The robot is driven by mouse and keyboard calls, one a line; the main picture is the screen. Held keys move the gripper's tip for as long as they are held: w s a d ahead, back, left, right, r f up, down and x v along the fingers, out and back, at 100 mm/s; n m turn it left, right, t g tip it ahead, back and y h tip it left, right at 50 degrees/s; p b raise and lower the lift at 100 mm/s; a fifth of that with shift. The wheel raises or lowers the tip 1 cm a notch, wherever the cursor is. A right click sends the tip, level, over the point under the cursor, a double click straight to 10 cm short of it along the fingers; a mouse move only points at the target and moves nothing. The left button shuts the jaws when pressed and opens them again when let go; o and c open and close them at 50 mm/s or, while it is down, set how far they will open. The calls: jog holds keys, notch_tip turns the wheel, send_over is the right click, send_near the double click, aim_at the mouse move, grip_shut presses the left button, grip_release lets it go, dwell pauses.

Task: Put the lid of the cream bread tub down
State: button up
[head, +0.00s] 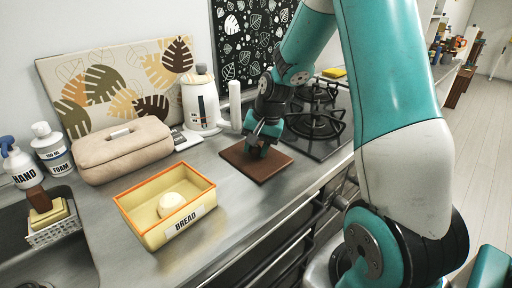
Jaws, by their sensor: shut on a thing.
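The cream bread tub (163,237) stands open on the steel counter, with an orange rim and a BREAD label on its front. A pale round roll (171,203) lies inside it. A flat brown panel, which I take to be the lid (276,161), is to the right of the tub, level and at or just above the counter. My gripper (257,152) points down at the middle of the lid and is shut on it. The grip itself is hidden by the fingers. I cannot tell if the lid's underside touches the counter.
A gas hob (318,118) lies right behind the lid. A white kettle (200,101) and a white cylinder (235,106) stand behind. A beige fabric-like case (122,151) and a sink with a sponge caddy (52,230) are at left. The counter between tub and lid is clear.

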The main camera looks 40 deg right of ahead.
aim_at(267, 157)
jog(key=o, duration=1)
jog(key=p+v, duration=0.1)
jog(key=v, duration=1)
jog(key=s+a+r+n+y, duration=0.15)
jog(key=s+a+n, duration=0.3)
jog(key=a, duration=0.45)
jog(key=s+a+r+n, duration=0.2)
jog(key=s+a+n, duration=0.25)
jog(key=a, duration=0.55)
jog(key=s+a+n+g, duration=0.2)
jog(key=s+a+n, duration=0.5)
jog(key=s, duration=0.4)
jog(key=shift+a+n+y, duration=0.35)
jog(key=shift+a+n, duration=0.05)
